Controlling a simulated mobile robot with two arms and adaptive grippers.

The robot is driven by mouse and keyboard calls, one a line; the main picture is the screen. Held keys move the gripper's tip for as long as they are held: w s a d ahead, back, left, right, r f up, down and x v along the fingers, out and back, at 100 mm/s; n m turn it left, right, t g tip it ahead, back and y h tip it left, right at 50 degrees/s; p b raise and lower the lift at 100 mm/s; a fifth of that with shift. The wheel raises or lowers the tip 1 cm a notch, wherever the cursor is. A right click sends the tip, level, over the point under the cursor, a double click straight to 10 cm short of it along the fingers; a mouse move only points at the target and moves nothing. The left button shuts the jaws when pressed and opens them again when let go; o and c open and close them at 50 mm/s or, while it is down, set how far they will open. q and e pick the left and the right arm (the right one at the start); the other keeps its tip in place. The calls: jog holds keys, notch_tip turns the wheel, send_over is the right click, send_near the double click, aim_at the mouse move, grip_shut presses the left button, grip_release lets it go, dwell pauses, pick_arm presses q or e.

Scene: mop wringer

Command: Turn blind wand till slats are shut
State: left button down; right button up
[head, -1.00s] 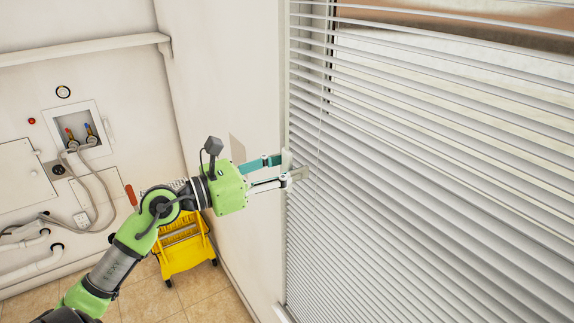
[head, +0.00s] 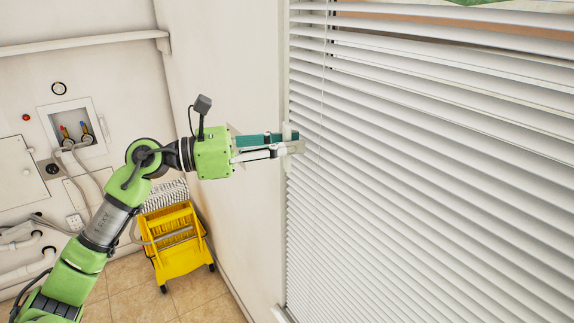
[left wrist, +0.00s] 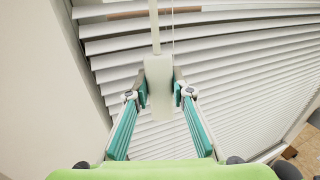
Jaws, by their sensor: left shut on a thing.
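The blind (head: 440,160) covers the window at the right of the head view. Its white slats are tilted nearly flat against each other, with thin dark lines between them and a gap near the top. My left gripper (head: 292,142) is at the blind's left edge. In the left wrist view my left gripper (left wrist: 160,90) is shut on the wand's pale handle (left wrist: 159,88), with a finger on each side. The wand's thin rod (left wrist: 154,28) runs up from the handle. My right gripper is out of view.
A yellow mop wringer bucket (head: 180,255) stands on the tiled floor below my left arm. A wall box with taps (head: 75,125) and hoses is at the left. The white wall (head: 230,70) borders the blind.

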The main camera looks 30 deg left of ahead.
pick_arm(q)
jog(key=shift+a+f+m+g+h+b, duration=0.1)
jog(key=shift+f+m+g+h+b, duration=0.1)
jog(key=shift+m+g+h+b, duration=0.7)
jog(key=shift+r+m+g+h+b, duration=0.2)
jog(key=shift+m+g+h+b, duration=0.35)
jog(key=shift+g, duration=0.25)
jog(key=shift+r+m+g+h, duration=0.1)
jog(key=shift+m+g+h, duration=0.6)
jog(key=shift+g, duration=0.4)
jog(key=shift+m+g+p, duration=0.35)
jog(key=shift+g, duration=0.05)
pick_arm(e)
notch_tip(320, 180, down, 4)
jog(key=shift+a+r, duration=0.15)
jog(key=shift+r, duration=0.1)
pick_arm(q)
jog(key=c, duration=1.8)
grip_release()
jog(key=shift+o, duration=0.2)
